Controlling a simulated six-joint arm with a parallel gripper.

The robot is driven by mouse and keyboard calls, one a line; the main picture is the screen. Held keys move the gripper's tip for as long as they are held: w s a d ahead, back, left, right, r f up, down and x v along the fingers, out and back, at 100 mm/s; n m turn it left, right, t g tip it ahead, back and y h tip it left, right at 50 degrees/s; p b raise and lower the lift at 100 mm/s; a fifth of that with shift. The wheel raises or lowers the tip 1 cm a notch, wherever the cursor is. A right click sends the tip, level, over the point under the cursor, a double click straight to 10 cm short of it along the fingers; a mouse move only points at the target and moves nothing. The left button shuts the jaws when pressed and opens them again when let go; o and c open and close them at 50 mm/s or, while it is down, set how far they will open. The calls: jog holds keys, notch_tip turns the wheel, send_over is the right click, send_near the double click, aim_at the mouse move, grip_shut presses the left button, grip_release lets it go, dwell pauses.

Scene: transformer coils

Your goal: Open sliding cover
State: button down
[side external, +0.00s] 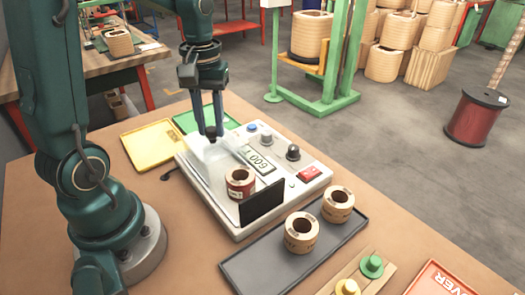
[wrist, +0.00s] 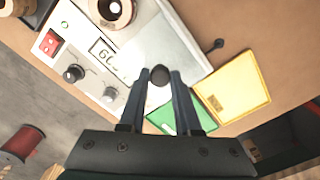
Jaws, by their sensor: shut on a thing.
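The sliding cover (side external: 203,156) is a clear, faintly visible box at the back left of the white tester (side external: 240,225). It also shows in the wrist view (wrist: 178,45). Its dark round knob (wrist: 160,76) sits between the fingertips of my gripper (side external: 212,132), which is shut on it, pointing down. In the wrist view my gripper (wrist: 160,79) has one finger on each side of the knob. A reddish-brown coil (side external: 240,186) stands on the tester in front of the cover and appears clear of it. A black upright panel (side external: 263,204) stands beside the coil.
The tester carries a display (side external: 257,158), knobs and a red switch (side external: 309,174). A dark tray (side external: 262,262) with two tan coils (side external: 301,232) lies in front. Yellow (side external: 152,145) and green (side external: 203,118) trays lie behind the tester. Green and yellow pegs (side external: 371,266) stand at front right.

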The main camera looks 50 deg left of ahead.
jog(key=shift+a, duration=1)
jog(key=c, duration=0.6)
grip_release()
jog(key=shift+r, duration=2.6)
